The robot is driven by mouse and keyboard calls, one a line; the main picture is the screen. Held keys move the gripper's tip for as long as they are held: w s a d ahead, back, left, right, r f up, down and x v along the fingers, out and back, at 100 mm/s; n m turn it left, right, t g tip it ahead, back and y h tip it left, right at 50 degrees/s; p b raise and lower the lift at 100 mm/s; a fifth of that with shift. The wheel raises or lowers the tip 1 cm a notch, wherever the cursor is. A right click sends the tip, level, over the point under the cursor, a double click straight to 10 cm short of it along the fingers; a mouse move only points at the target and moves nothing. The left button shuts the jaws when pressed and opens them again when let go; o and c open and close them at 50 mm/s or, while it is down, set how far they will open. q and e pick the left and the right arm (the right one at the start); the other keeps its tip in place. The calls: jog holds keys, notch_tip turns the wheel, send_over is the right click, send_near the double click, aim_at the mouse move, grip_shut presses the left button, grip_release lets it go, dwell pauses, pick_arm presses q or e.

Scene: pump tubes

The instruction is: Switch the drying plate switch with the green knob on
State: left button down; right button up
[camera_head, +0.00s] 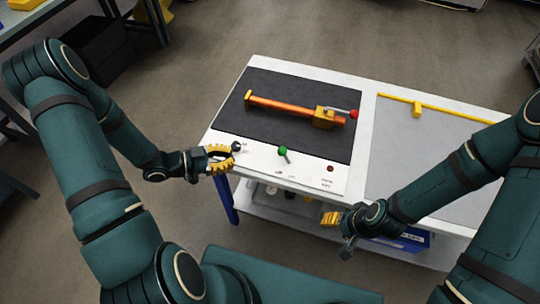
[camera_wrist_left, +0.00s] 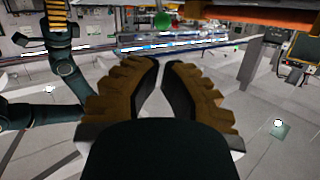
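The green knob (camera_head: 283,151) sits on a short lever on the white front panel (camera_head: 308,172) of the drying plate. It also shows at the top of the left wrist view (camera_wrist_left: 165,18), ahead of my fingertips. My left gripper (camera_head: 233,157) is at the panel's left end, beside a black knob (camera_head: 236,146) and apart from the green one.
An orange tube with yellow fittings (camera_head: 290,108) lies on the black plate (camera_head: 225,115), a red knob (camera_head: 354,114) at its right end. A small red button (camera_head: 330,168) is right of the green knob. A grey surface with a yellow bar (camera_head: 450,109) lies further right.

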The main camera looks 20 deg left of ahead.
aim_at(281, 153)
pick_arm(q)
jog(key=shift+s+a, duration=0.15)
jog(key=shift+s, duration=0.15)
jog(key=b+x, duration=0.1)
jog(key=x, duration=1.3)
jog(key=shift+r+b, duration=0.25)
jog(key=shift+b, duration=0.15)
